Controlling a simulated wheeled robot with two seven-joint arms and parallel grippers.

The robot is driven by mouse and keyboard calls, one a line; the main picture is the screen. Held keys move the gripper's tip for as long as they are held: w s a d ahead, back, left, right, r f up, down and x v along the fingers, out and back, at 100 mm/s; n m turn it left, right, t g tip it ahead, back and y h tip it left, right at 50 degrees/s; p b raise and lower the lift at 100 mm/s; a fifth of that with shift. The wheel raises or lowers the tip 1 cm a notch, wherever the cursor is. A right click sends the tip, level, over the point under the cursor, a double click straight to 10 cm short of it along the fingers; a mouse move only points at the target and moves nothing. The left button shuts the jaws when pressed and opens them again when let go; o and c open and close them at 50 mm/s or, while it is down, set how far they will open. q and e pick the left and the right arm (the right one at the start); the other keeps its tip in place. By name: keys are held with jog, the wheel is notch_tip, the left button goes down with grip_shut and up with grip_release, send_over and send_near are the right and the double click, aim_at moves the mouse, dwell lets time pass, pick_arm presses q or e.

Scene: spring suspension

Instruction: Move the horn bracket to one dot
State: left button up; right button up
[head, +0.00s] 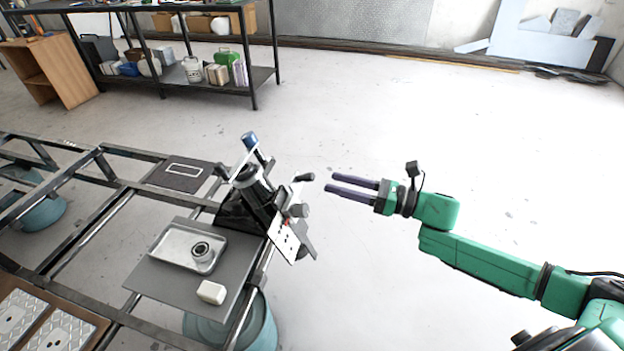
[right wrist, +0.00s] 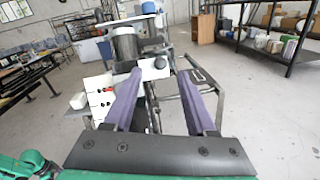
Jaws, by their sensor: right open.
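A dark machine (head: 255,190) with a cylinder body and a blue cap stands at the table's right end. A tilted white plate (head: 284,238) with dark dots and a red mark is on its front; the plate also shows in the right wrist view (right wrist: 98,97). Short levers with dark knobs stick out beside it, one upper knob (head: 304,177) and one lower knob (head: 298,210). I cannot tell which part is the horn bracket, or its dot position. My right gripper (head: 330,183) is open and empty, right of the machine, its fingers pointing at it without visible contact. My left gripper is out of view.
A metal tray (head: 165,250) holding a round part (head: 201,252) and a white block (head: 211,292) are on the grey board left of the machine. A black shelf (head: 185,85) stands at the back. The floor right of the machine is clear.

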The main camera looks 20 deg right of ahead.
aim_at(314, 177)
jog(key=x, duration=0.6)
jog(key=shift+d+r+p, duration=0.1)
jog(key=shift+r+p, duration=0.05)
jog(key=shift+p, duration=0.2)
jog(key=shift+w+a, duration=0.35)
jog(key=shift+a, duration=0.1)
grip_shut()
dwell(0.5)
